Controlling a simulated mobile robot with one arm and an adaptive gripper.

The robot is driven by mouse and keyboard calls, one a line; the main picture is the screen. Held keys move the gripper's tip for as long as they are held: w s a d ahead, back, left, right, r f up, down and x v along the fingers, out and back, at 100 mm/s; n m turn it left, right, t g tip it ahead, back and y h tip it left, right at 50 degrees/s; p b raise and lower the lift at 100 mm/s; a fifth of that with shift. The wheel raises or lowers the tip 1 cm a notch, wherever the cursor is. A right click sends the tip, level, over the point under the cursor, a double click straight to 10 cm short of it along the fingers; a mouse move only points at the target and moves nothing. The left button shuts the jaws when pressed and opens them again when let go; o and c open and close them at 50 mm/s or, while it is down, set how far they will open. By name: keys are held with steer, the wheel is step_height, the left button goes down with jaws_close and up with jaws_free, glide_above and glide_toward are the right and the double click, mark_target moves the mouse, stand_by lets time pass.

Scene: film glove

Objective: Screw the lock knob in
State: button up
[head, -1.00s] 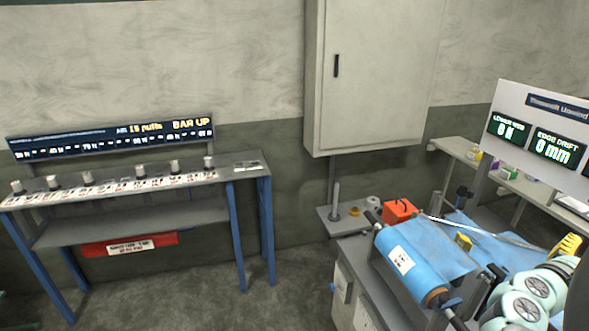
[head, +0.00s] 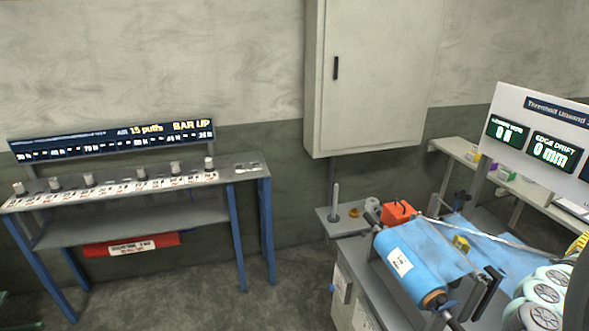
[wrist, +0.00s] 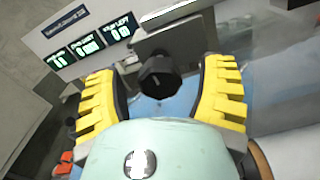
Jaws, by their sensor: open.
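A black round knob (wrist: 160,76), which looks like the lock knob, sits on a grey metal bracket (wrist: 176,45) in the wrist view. My gripper (wrist: 162,84) is open, with one yellow ridged finger on each side of the knob. Clear gaps show between the fingers and the knob, so I see no contact. How far the knob is screwed in cannot be told. In the head view only a bit of yellow finger (head: 579,243) shows at the right edge; the knob cannot be made out there.
A blue film roll (head: 410,265) lies on the grey machine bench, near a red-orange box (head: 397,211). A display board (head: 540,135) stands behind at the right. A tall cabinet (head: 372,75) is on the wall. A blue-legged table (head: 130,225) stands at left, with open floor before it.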

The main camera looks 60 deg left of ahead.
steer(key=shift+o, duration=0.2)
steer(key=c, duration=1.2)
steer(key=shift+c, duration=0.2)
steer(key=shift+f+b, duration=0.1)
steer(key=shift+b, duration=0.2)
